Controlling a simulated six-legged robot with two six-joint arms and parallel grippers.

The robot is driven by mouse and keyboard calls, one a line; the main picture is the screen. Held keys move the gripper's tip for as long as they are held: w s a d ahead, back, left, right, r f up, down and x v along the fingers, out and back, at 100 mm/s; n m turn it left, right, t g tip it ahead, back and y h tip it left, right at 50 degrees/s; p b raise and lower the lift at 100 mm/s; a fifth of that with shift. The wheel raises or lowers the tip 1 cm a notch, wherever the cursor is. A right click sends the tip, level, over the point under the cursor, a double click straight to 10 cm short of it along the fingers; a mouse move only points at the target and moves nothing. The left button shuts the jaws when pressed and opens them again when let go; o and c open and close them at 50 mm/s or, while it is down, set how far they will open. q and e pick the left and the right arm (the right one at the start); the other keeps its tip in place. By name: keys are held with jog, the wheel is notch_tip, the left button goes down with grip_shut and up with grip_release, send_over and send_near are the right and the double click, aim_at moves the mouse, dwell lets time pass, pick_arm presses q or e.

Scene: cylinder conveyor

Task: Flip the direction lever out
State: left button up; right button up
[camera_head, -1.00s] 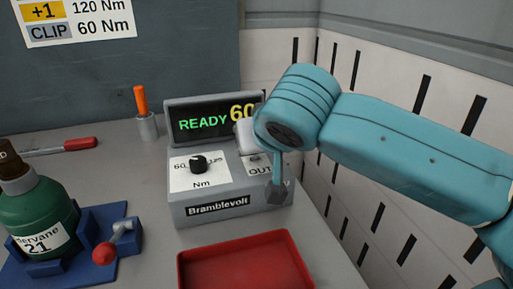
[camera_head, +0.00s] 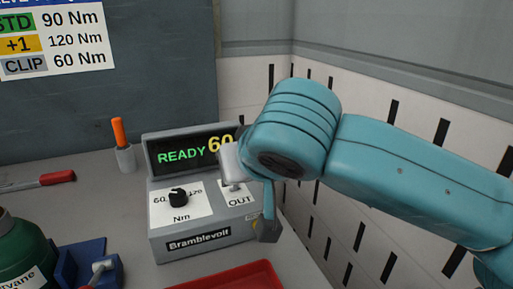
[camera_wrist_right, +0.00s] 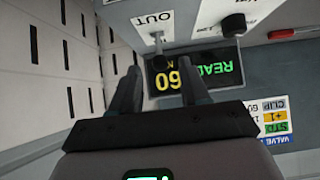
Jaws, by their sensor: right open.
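The direction lever (camera_wrist_right: 157,45) shows in the right wrist view as a short pale stem with a dark knob, by the OUT label. Its knob end lies toward the display, away from that label. In the head view, only a little of the lever (camera_head: 235,187) shows above OUT; my right gripper hides the rest. My right gripper (camera_wrist_right: 160,88) is open and empty, its two fingers spread, with the lever's knob ahead of the gap between them. I cannot tell whether a finger touches it. My left gripper is not in view.
The grey Bramblevolt box (camera_head: 165,245) carries a READY 60 display (camera_head: 181,155) and a black torque knob (camera_head: 178,198). A red tray (camera_head: 235,277) lies in front. An orange-handled tool (camera_head: 119,132) stands behind left; a green bottle (camera_head: 22,255) is at left. A wall is close on the right.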

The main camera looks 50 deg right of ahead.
jog(key=p+v, duration=0.3)
jog(key=v, duration=0.7)
jog(key=shift+s+r, duration=0.2)
jog(key=shift+r, duration=0.05)
